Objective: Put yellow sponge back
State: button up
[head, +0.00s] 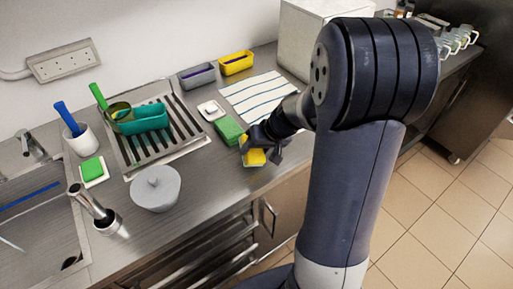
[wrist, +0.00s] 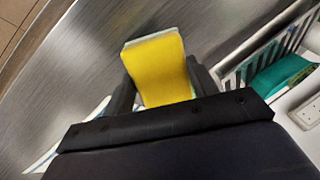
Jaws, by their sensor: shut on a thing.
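The yellow sponge (head: 256,157) is held by my gripper (head: 262,150) over the counter, near its front edge. In the wrist view the yellow sponge (wrist: 157,68) sits between both dark fingers of my gripper (wrist: 160,88), with a pale layer along its far edge. A gap below the sponge cannot be judged. A yellow holder (head: 236,63) and a grey holder (head: 197,76) stand at the back against the wall. A green sponge (head: 229,130) lies just left of my gripper.
A striped cloth (head: 257,98) and a small white dish (head: 211,110) lie behind my gripper. A drain rack (head: 150,145) with a teal container (head: 150,117), a lidded grey bowl (head: 155,187) and a sink (head: 40,230) are left. A white box (head: 300,40) stands at the back.

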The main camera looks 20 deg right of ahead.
jog(key=shift+f, duration=0.15)
jog(key=o, duration=1)
jog(key=shift+o, duration=0.2)
jog(key=shift+r, duration=0.3)
jog(key=v, duration=1.2)
jog(key=shift+f, duration=0.1)
